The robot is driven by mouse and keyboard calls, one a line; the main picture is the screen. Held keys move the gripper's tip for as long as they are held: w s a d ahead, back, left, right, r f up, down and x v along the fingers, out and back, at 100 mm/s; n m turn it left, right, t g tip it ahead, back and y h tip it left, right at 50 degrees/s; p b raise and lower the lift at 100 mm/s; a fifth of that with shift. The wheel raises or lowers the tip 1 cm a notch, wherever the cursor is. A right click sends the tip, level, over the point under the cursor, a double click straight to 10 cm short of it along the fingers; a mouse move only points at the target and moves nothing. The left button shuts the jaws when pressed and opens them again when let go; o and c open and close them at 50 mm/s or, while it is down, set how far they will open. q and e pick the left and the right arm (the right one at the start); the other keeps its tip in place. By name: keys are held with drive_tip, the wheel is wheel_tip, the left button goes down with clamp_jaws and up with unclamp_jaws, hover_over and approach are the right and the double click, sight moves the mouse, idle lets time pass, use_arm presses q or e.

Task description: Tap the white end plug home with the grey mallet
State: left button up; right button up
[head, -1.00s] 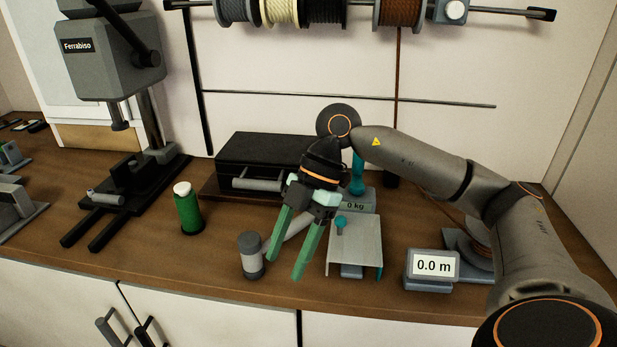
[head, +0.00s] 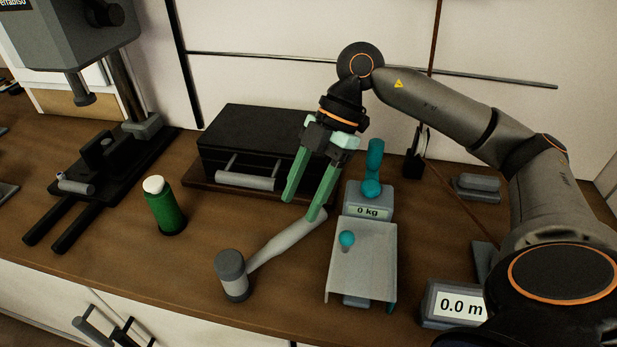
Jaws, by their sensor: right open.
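The grey mallet (head: 233,275) lies on the brown workbench, its darker head toward the front and its pale handle (head: 290,240) slanting up to the right. My right gripper (head: 303,205) is open and empty over the handle's far end. One green finger overlaps the handle end in the picture; I cannot tell whether they touch. A white cap (head: 153,185) tops an upright green cylinder (head: 165,211) to the left of the mallet; I cannot tell whether this cap is the end plug. My left gripper is out of view.
A black case (head: 255,140) stands behind the mallet. A scale with a grey tray (head: 362,262) and teal knobs is to its right, beside a "0.0 m" display (head: 459,304). A black press (head: 100,175) stands left. Bench between green cylinder and mallet is clear.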

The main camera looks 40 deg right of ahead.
sight(286, 233)
drive_tip(key=shift+a+f+b, duration=0.15)
drive_tip(key=shift+f+b, duration=0.25)
drive_tip(key=b+x, duration=0.6)
drive_tip(key=x, duration=0.1)
drive_tip(key=shift+f+b, duration=0.2)
drive_tip(key=shift+b, duration=0.1)
drive_tip(key=shift+r+p, duration=0.45)
drive_tip(key=shift+p, duration=0.05)
drive_tip(key=shift+c, duration=2.1)
clamp_jaws()
drive_tip(key=shift+r, duration=0.15)
